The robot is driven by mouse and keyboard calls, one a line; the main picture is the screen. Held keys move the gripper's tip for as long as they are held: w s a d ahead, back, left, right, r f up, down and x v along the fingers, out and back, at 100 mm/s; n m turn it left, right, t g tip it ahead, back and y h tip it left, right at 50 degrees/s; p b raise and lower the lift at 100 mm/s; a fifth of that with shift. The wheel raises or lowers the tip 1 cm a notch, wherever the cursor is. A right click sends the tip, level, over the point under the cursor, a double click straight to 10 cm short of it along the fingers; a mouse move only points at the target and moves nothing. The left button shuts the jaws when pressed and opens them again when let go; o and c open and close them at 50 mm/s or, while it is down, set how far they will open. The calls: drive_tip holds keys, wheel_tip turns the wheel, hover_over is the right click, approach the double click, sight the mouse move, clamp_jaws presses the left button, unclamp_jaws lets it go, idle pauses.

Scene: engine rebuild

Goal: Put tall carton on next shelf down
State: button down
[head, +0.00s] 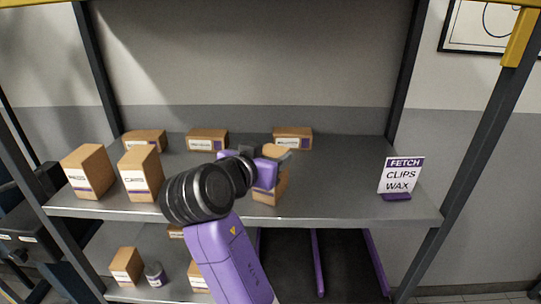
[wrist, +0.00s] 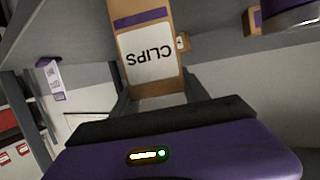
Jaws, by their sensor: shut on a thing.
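A tall brown carton with a white "CLIPS" label (wrist: 148,52) is between my gripper's fingers in the wrist view (wrist: 158,98). The label reads upside down there. In the head view the same carton (head: 270,191) shows partly behind my gripper (head: 268,172), over the right-middle part of the upper shelf (head: 335,190). My gripper is shut on it. I cannot tell whether its base touches the shelf. The lower shelf (head: 95,262) shows below at the left; my arm hides part of it.
Two tall cartons, left (head: 88,172) and right (head: 141,174), stand at the upper shelf's left. Low boxes line its back (head: 207,139). A "FETCH CLIPS WAX" sign (head: 401,176) stands at right. Below are a carton (head: 126,267) and a jar (head: 155,274).

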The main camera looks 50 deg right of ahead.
drive_tip(key=c, duration=0.6)
unclamp_jaws()
drive_tip(key=shift+r, duration=0.15)
drive_tip(key=b+v, duration=0.2)
drive_tip(key=v, duration=1)
